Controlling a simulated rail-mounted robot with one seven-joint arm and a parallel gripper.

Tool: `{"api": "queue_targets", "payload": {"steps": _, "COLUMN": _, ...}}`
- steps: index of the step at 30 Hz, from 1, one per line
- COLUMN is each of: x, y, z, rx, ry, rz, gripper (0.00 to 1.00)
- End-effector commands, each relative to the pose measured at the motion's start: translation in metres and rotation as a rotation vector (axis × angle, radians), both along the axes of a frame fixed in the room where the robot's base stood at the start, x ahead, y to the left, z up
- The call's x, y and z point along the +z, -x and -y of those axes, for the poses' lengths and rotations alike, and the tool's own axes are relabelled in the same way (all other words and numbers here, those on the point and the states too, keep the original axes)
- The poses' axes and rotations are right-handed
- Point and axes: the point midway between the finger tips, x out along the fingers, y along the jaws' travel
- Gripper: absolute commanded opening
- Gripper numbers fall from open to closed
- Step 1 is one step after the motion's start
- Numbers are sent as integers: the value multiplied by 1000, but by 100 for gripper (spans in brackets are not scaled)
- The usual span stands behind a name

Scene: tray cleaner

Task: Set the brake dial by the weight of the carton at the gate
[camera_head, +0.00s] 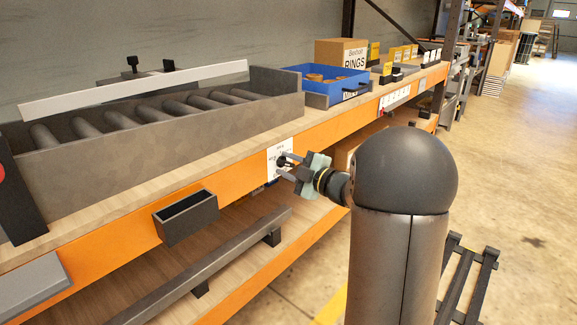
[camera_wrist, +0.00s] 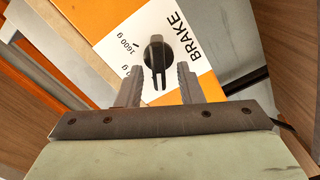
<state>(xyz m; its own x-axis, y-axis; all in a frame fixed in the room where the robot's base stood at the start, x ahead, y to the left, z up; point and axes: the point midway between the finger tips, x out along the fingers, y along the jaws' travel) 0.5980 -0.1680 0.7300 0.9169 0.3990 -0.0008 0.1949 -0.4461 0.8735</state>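In the head view the white dial label (camera_head: 272,168) is on the orange shelf beam. My gripper (camera_wrist: 160,70) is open, its fingers on either side of the dial's bar with gaps showing; I cannot tell whether they touch it. In the head view my gripper (camera_head: 285,164) is at the label. No carton shows on the roller conveyor (camera_head: 160,138).
A cardboard box marked RINGS (camera_head: 328,52) and a blue tray (camera_head: 312,86) with rings stand farther along the shelf. A dark open bin (camera_head: 187,218) hangs on the beam left of the dial. A dark rail (camera_head: 215,262) runs below. The floor at right is largely clear.

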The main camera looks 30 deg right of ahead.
Motion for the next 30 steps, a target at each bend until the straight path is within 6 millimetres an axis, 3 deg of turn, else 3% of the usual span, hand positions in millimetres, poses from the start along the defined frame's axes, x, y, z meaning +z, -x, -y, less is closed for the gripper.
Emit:
{"api": "queue_targets", "payload": {"steps": 8, "x": 3, "y": 33, "z": 15, "rx": -4, "ry": -2, "rz": -1, "gripper": 34}}
{"api": "queue_targets", "payload": {"steps": 21, "x": 2, "y": 129, "z": 57, "rx": -5, "ry": -1, "rz": -1, "gripper": 34}}
{"api": "queue_targets", "payload": {"steps": 30, "x": 0, "y": 158, "z": 69, "rx": -2, "ry": 0, "rz": -1, "gripper": 34}}
